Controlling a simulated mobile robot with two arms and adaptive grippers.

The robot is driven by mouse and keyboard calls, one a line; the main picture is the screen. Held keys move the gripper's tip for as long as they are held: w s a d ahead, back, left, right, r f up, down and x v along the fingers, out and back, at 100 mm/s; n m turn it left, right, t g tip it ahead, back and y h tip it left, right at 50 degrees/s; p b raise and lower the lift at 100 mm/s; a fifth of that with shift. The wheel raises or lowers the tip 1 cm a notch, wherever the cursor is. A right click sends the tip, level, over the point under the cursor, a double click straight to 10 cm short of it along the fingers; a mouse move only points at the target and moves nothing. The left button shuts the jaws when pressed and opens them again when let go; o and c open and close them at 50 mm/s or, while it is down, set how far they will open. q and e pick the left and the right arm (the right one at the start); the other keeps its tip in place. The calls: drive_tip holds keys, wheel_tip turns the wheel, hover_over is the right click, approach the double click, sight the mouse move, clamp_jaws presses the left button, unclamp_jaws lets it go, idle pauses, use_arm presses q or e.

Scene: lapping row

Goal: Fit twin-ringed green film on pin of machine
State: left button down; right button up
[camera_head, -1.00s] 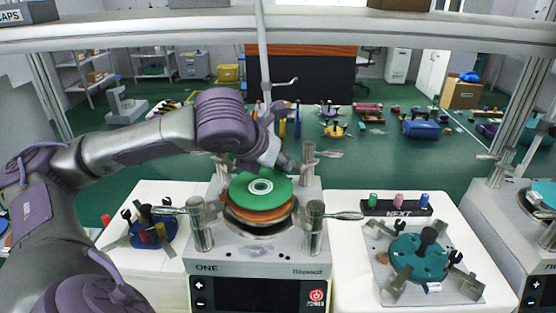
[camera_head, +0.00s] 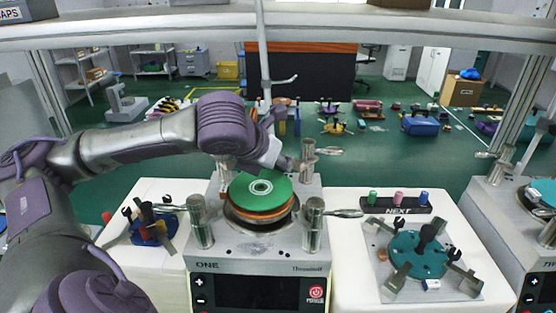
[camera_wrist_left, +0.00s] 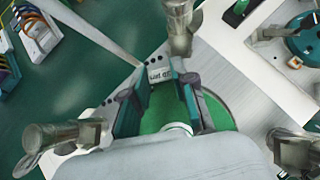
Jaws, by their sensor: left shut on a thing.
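The green film (camera_head: 250,192) is a round green disc with two pale rings around its middle. It sits over the round plate of the machine marked ONE (camera_head: 225,248), with an orange-brown disc (camera_head: 262,214) showing under its front edge. My left gripper (camera_head: 278,163) reaches in from the left and is at the film's far edge, shut on it. In the left wrist view the two dark fingers (camera_wrist_left: 160,100) stand over the green film (camera_wrist_left: 217,112), and part of its white ring shows. The pin is hidden, and I cannot tell if the film is around it. My right gripper is out of view.
Metal posts with handles (camera_head: 200,222) stand around the plate, close to the film. A blue fixture (camera_head: 150,230) is at left. A teal round fixture (camera_head: 405,255) and a NEXT rack with coloured pegs (camera_head: 396,209) are at right. A second machine (camera_head: 535,228) stands far right.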

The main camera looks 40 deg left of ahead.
use_arm(q)
drive_tip(key=shift+f+b, duration=0.4)
drive_tip(key=shift+f, duration=0.4)
drive_tip(key=c, duration=0.9)
unclamp_jaws()
drive_tip(key=shift+o, duration=0.2)
drive_tip(key=shift+r, duration=0.1)
drive_tip(key=v, duration=1.2)
